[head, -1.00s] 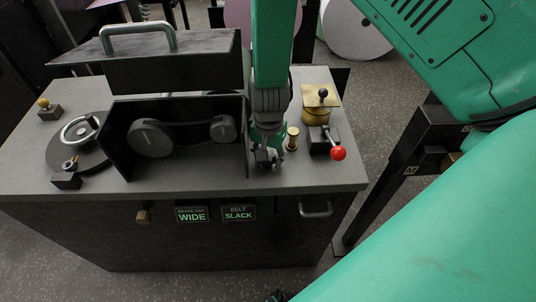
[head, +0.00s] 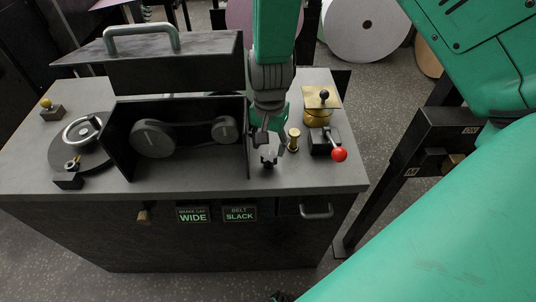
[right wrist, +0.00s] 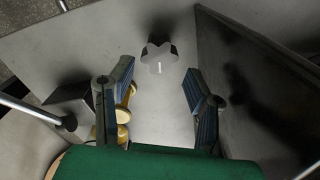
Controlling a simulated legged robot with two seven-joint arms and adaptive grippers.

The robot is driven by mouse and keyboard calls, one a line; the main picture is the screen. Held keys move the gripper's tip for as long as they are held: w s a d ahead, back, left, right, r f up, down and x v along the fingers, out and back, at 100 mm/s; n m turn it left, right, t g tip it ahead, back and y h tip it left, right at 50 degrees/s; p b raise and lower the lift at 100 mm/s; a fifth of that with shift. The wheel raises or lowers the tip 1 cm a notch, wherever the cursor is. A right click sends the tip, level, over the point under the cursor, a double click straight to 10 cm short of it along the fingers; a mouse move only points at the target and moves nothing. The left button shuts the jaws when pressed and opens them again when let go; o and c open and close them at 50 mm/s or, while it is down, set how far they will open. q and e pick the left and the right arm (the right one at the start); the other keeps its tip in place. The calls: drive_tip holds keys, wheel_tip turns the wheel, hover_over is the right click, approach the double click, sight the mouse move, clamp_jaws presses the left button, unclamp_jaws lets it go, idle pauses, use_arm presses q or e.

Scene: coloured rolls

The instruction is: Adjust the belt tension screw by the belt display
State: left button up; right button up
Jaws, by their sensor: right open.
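The grey star-shaped screw knob (head: 268,157) stands on the bench top just right of the open belt housing. In the right wrist view the knob (right wrist: 158,57) shows a white mark on top and lies ahead of the fingertips, between their lines. My right gripper (head: 268,137) is open and empty just above the knob; its two fingers (right wrist: 158,88) are apart and the knob is not between them. The belt display (head: 239,213) on the bench front reads "BELT SLACK". The dark belt (head: 185,132) runs over two rollers inside the housing. My left gripper is not in view.
A brass knob (head: 293,139) stands close right of my gripper, with a red-ball lever (head: 339,155) further right. The housing wall (head: 247,140) rises close on the left. A brake display (head: 192,214) reads "WIDE". The bench front strip is clear.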

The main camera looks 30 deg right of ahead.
sight(269, 155)
wheel_tip(269, 155, up, 6)
drive_tip(key=shift+r, duration=0.15)
idle(0.5)
